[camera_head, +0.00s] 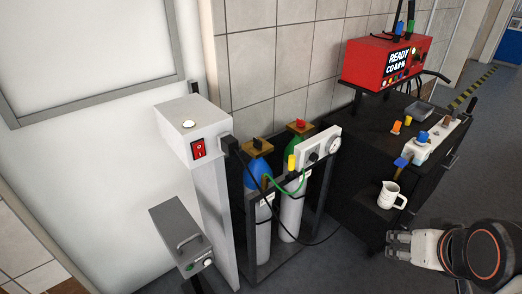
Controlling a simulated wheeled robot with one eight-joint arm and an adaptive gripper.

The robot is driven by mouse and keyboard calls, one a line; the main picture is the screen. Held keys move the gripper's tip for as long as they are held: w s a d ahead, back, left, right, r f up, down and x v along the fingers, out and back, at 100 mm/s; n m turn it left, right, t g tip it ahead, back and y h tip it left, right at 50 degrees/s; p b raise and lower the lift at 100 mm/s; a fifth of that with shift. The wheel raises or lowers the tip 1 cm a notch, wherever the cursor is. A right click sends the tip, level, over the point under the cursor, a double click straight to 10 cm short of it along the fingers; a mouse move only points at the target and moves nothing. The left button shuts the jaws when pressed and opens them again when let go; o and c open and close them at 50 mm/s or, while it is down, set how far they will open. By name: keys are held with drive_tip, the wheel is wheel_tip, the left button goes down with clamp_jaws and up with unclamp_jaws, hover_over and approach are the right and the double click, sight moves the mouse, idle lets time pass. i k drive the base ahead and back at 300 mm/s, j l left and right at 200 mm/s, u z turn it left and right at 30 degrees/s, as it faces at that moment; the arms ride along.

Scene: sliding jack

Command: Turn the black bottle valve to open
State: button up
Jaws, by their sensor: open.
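Two grey gas bottles stand in a dark rack. The left bottle (263,225) has a blue shoulder and a brass-brown top carrying a small black valve (256,143).
A white panel with a gauge (334,143) and a yellow knob (291,162) sits beside the bottles, with hoses running across. A white post with a red switch (198,148) stands left. A black cabinet (350,180) holds a red READY unit (382,64) and a white jug (390,195).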

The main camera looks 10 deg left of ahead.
sight(258, 142)
drive_tip(key=i+j, duration=0.25)
drive_tip(key=j, duration=0.15)
drive_tip(key=i+j, duration=0.45)
drive_tip(key=j, duration=0.3)
